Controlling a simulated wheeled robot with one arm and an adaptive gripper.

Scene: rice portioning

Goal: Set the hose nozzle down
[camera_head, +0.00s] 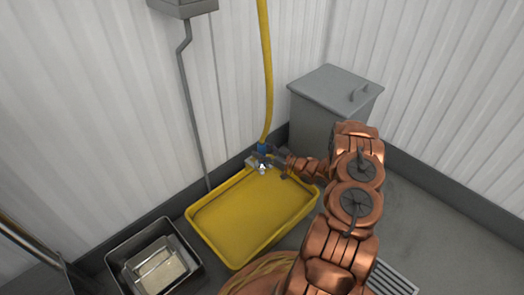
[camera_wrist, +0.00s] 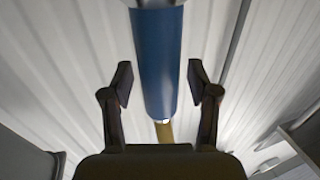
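The hose nozzle is a blue cylinder with a metal end; in the wrist view the nozzle (camera_wrist: 155,60) lies between and beyond my two fingertips. My gripper (camera_wrist: 158,82) is open, with a visible gap on each side of the nozzle. In the head view the nozzle's blue part (camera_head: 263,149) is at the far corner of the yellow tray (camera_head: 228,262), with my gripper (camera_head: 268,160) right beside it. The yellow hose (camera_head: 266,70) runs upward from it. I cannot tell whether the nozzle touches the tray.
A dark bin (camera_head: 113,262) with a smaller metal container of pale contents stands left of the tray. A grey lidded box (camera_head: 318,112) stands behind my arm. Corrugated white walls close off the back. A floor grate (camera_head: 392,280) lies at lower right.

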